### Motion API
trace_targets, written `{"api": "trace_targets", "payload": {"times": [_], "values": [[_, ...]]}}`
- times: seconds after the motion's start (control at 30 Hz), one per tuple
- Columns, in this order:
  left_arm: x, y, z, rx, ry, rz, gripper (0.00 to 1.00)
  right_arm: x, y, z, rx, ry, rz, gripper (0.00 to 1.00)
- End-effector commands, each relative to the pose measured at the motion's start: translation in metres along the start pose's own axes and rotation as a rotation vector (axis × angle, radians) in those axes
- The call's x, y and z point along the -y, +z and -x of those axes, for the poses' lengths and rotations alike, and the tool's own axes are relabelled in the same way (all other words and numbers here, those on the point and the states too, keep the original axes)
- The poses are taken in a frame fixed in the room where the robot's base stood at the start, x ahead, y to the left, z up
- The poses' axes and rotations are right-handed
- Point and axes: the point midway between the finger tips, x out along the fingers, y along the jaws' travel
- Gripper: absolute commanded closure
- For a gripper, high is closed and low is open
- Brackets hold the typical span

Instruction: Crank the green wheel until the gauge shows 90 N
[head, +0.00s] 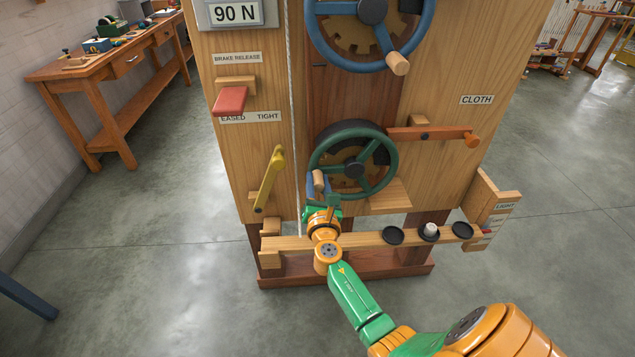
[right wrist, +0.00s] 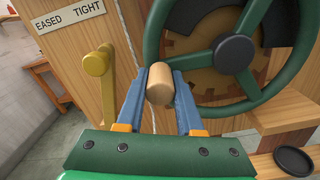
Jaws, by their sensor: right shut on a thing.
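The green wheel (head: 393,163) is on the front of the wooden machine, below the blue wheel. Its wooden crank handle (head: 318,180) is at the wheel's lower left. My right gripper (head: 319,190) is at this handle. In the right wrist view the handle (right wrist: 160,84) sits between the two blue fingers of my right gripper (right wrist: 160,92), which is shut on it. The green wheel (right wrist: 235,100) is just behind. The gauge (head: 235,13) at the top left of the machine reads 90 N. My left gripper is not in view.
A yellow lever (head: 269,180) is left of the green wheel, near the EASED and TIGHT label. A red brake release (head: 230,100) is above it. A wooden lever (head: 432,133) sticks out right. A shelf with black dishes (head: 393,236) is below.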

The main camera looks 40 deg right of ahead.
Motion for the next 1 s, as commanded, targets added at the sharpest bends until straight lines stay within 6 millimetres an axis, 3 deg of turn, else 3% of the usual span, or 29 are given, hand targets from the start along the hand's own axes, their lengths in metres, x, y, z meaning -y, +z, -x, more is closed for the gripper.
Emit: {"api": "trace_targets", "payload": {"times": [0.6,0.77,1.0], "values": [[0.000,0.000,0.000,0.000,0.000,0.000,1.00,0.001,-0.002,0.001,-0.003,-0.001,-0.001,1.00],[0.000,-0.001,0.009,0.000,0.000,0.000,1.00,-0.004,0.012,0.000,-0.002,0.000,-0.101,1.00],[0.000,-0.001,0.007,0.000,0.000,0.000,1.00,-0.004,0.012,0.000,-0.001,0.000,-0.125,1.00]]}}
